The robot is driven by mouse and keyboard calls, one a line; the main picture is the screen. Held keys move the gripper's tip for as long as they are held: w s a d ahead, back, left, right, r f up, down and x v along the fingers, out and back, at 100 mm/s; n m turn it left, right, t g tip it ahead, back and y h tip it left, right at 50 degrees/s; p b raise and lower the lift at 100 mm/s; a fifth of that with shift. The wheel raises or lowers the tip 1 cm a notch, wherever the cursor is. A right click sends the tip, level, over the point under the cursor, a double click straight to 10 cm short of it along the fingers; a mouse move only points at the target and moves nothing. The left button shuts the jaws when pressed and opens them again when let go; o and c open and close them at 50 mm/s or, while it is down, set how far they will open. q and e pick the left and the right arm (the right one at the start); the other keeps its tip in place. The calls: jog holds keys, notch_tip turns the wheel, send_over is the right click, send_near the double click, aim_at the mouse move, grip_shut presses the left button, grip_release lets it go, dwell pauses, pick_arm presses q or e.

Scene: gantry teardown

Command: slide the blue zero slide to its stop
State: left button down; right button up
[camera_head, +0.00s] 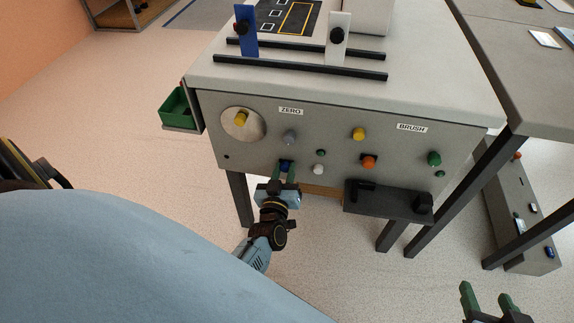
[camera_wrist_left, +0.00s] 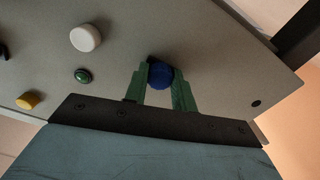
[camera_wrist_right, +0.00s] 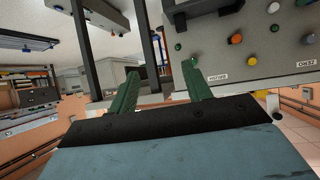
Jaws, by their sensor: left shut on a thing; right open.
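A round blue knob (camera_head: 285,164) sits low on the grey front panel, below the ZERO label (camera_head: 290,110). My left gripper (camera_head: 285,172) has its green fingers shut on this knob, one on each side. In the left wrist view the blue knob (camera_wrist_left: 160,75) shows between the fingertips, against the panel. The fingers hide part of its sides, and I cannot see a slot or stop there. My right gripper (camera_head: 488,297) is open and empty at the lower right, away from the panel. Its spread fingers also show in the right wrist view (camera_wrist_right: 160,88).
Around the blue knob are a grey knob (camera_head: 289,137), a white knob (camera_head: 318,169) and an orange knob (camera_head: 368,161). A black bracket (camera_head: 388,203) juts out at the lower right. A blue plate (camera_head: 248,42) and white plate (camera_head: 342,24) stand at the top rails.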

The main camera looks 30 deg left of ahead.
pick_arm(q)
jog(key=shift+w+d, duration=0.1)
jog(key=shift+d, duration=0.15)
jog(key=c, duration=1.1)
grip_release()
jog(key=shift+c, duration=0.2)
jog(key=shift+s, duration=0.2)
jog(key=p+v, duration=0.3)
jog(key=v, duration=1)
jog(key=shift+p, duration=0.4)
pick_arm(e)
jog(key=s+d+f+g+h, duration=0.2)
jog(key=s+d+f+g, duration=0.3)
jog(key=s+f+g, duration=0.3)
jog(key=shift+s+f+m, duration=0.2)
jog(key=shift+s+m, duration=0.1)
jog(key=shift+s, duration=0.7)
